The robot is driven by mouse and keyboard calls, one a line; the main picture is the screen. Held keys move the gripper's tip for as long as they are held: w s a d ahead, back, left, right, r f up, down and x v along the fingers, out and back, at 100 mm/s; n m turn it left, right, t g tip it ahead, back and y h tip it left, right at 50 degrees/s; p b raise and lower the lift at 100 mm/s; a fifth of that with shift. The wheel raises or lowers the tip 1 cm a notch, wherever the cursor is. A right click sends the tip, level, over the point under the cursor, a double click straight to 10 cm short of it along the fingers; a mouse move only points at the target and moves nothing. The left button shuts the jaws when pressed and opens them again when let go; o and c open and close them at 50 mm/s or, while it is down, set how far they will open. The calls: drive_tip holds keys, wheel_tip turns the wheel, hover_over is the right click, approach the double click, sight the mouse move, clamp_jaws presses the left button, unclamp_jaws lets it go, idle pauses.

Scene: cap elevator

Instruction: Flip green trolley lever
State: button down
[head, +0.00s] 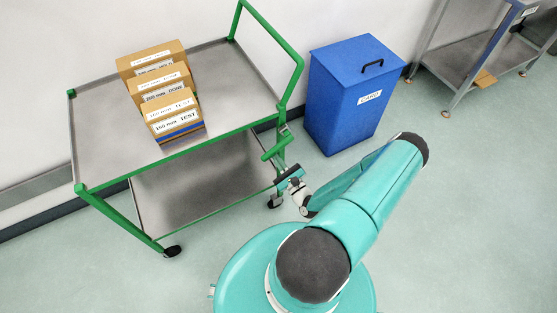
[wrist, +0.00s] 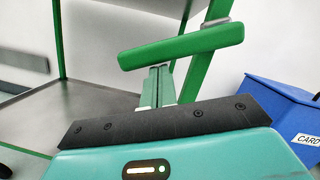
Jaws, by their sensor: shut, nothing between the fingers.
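The green trolley lever (head: 277,146) is a thick bar at the right-hand post of the green-framed trolley (head: 225,58), below the push handle. In the head view it slants up to the right. In the wrist view the lever (wrist: 180,45) spans the upper middle, its right end slightly higher. My gripper (head: 285,170) is just below and near the lever in the head view. In the wrist view my gripper (wrist: 158,76) has its narrow fingers together and empty, tips just under the bar. I cannot tell whether they touch it. The lever's mount is partly hidden.
Several labelled cardboard boxes (head: 162,85) stand on the trolley's top shelf. A blue bin (head: 345,105) marked CARD stands right of the trolley. A grey rack (head: 470,50) is at the far right.

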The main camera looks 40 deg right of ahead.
drive_tip(key=shift+a+r+m, duration=0.2)
drive_tip(key=shift+a+m, duration=0.05)
drive_tip(key=shift+m, duration=0.25)
drive_tip(key=shift+w+a+r+m+h, duration=0.1)
drive_tip(key=shift+a+r+m+h, duration=0.2)
drive_tip(key=shift+m, duration=0.3)
drive_tip(key=shift+w+a+r+m+h, duration=0.1)
drive_tip(key=shift+a+r+m+h, duration=0.1)
drive_tip(key=shift+r+m, duration=0.3)
drive_tip(key=shift+w+a+r+m+h, duration=0.15)
drive_tip(key=shift+r+m+h, duration=0.25)
drive_tip(key=shift+m, duration=0.5)
drive_tip(key=shift+s+a+r+m+h, duration=0.1)
drive_tip(key=shift+a+r+m+h, duration=0.25)
drive_tip(key=shift+m, duration=0.55)
drive_tip(key=shift+d, duration=0.1)
drive_tip(key=s+a+f, duration=0.2)
drive_tip(key=s+f, duration=0.4)
drive_tip(key=s, duration=0.3)
drive_tip(key=shift+s+a+f, duration=0.15)
drive_tip(key=shift+a, duration=0.2)
